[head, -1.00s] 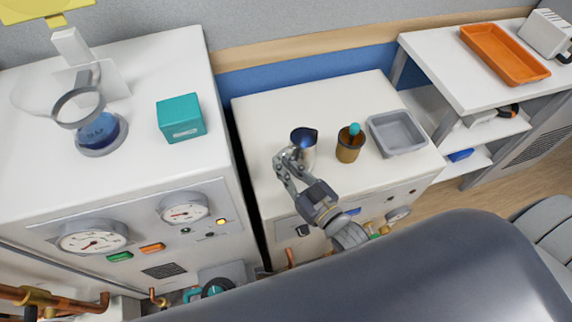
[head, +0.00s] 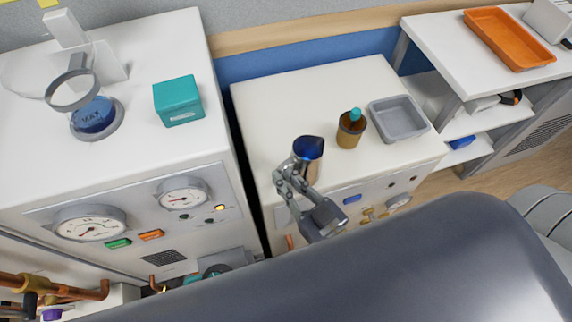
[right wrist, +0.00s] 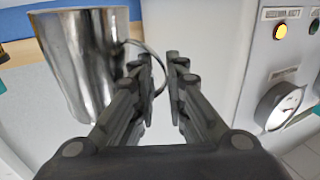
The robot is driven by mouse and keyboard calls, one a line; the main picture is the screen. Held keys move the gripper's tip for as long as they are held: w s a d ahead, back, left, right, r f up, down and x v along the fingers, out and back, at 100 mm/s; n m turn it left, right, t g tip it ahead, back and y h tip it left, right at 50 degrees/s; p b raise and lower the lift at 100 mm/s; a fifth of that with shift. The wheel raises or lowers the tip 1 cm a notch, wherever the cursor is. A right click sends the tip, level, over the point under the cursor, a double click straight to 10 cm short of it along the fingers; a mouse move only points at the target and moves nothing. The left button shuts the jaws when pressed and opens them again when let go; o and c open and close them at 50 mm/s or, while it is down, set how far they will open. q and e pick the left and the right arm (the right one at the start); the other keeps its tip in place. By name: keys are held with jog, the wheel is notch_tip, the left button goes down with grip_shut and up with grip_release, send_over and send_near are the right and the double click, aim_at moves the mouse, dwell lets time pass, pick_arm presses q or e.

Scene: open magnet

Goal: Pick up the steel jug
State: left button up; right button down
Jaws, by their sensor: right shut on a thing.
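The steel jug (head: 311,170) is shiny, with a dark bluish opening, and shows over the front part of the middle white cabinet top. It fills the upper left of the right wrist view (right wrist: 82,62), with its thin loop handle (right wrist: 158,72) running between the fingers. My right gripper (head: 288,171) is at the jug's left side, shut on the handle. Its two dark fingers also show in the right wrist view (right wrist: 166,75). The jug appears held up off the cabinet top; its base is partly hidden in the head view. My left gripper is not in view.
A brown bottle with a teal top (head: 351,130) and a grey tray (head: 428,127) stand right of the jug. A teal box (head: 178,101) sits on the left cabinet (head: 150,160). A gap separates the two cabinets. An orange tray (head: 509,62) lies on the right shelf unit.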

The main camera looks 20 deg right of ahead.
jog(key=s+a, duration=0.1)
jog(key=s, duration=0.5)
jog(key=shift+a+r+b, duration=0.35)
jog(key=shift+a+r, duration=0.05)
dwell(2.3)
